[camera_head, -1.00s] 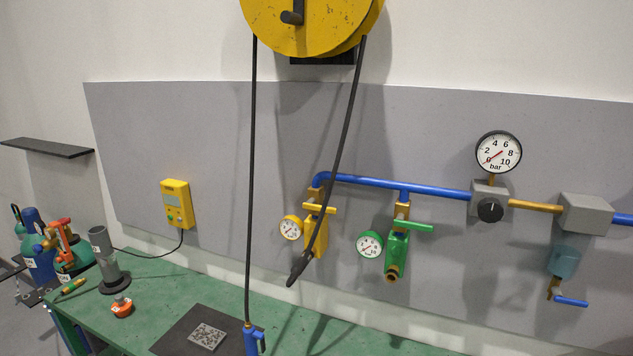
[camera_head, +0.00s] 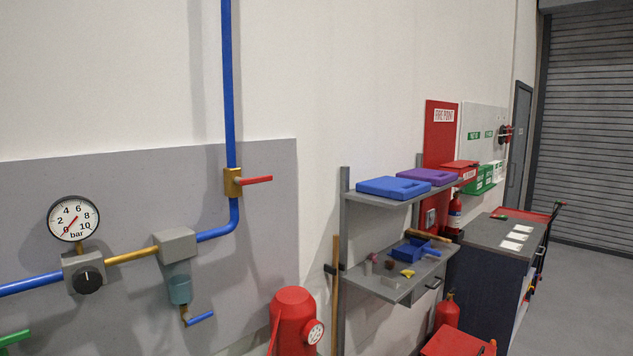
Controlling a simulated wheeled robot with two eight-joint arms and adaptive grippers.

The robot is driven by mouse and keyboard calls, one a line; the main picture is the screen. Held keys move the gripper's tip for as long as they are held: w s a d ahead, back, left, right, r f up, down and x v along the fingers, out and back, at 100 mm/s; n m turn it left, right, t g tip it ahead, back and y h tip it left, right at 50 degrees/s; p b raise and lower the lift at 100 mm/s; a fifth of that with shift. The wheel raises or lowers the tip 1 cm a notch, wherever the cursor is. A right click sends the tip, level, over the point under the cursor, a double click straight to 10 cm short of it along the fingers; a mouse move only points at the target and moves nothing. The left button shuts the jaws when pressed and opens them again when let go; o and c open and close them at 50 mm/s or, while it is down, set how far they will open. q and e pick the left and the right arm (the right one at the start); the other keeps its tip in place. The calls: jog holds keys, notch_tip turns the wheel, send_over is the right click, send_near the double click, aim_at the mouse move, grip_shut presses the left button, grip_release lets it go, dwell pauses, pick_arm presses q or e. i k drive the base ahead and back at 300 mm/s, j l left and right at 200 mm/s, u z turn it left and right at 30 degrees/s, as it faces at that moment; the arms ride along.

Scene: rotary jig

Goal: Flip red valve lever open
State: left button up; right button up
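The red valve lever (camera_head: 256,180) sticks out to the right, roughly level, from a brass valve body (camera_head: 232,182). The valve sits on the vertical blue pipe (camera_head: 229,90), just above its bend into the horizontal run. The lever lies across the pipe. Neither of my grippers shows in the head view, and nothing touches the lever.
A pressure gauge (camera_head: 73,218) with its needle near 0 and a grey filter unit (camera_head: 175,245) are left of the valve. A red tank (camera_head: 295,318) stands below right. A shelf unit (camera_head: 385,275) and a dark cabinet (camera_head: 500,260) stand further right.

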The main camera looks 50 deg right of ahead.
aim_at(241, 181)
jog(key=z, duration=1.45)
